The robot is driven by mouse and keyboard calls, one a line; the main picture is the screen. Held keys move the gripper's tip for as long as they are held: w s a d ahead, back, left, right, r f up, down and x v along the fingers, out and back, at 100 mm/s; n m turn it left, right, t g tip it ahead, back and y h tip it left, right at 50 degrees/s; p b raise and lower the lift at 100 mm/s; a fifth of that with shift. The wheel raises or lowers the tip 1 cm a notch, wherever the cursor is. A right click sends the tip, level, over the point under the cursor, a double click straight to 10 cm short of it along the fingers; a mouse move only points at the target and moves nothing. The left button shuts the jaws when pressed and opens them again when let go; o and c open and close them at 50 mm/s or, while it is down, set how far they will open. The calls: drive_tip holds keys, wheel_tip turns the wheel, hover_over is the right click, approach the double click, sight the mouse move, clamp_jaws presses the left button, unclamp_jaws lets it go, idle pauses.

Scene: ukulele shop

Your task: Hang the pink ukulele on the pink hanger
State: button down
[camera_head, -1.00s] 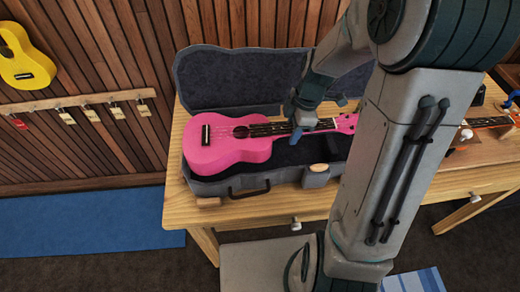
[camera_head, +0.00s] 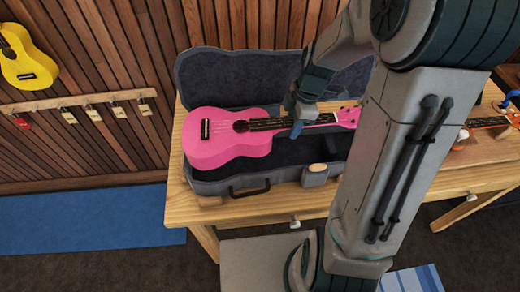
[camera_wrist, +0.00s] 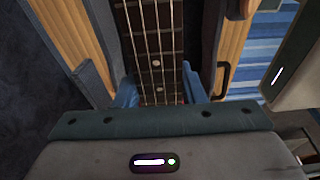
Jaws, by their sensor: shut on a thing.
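The pink ukulele (camera_head: 225,150) is over the open grey case on the wooden table, its body to the left and its headstock (camera_head: 348,116) to the right. My gripper (camera_head: 298,127) is shut on its neck. In the wrist view the fretted neck with its strings (camera_wrist: 152,40) runs between the two blue fingers of my gripper (camera_wrist: 158,92). The ukulele looks slightly raised, with dark case lining showing below the neck. I cannot make out a pink hanger in either view.
The open case (camera_head: 245,75) has its lid up at the back. An orange-edged instrument (camera_head: 488,122) lies at the table's right. A blue mat (camera_head: 90,220) lies on the floor.

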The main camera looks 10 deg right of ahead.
drive_tip(key=shift+r+p, duration=0.85)
drive_tip(key=shift+r, duration=0.6)
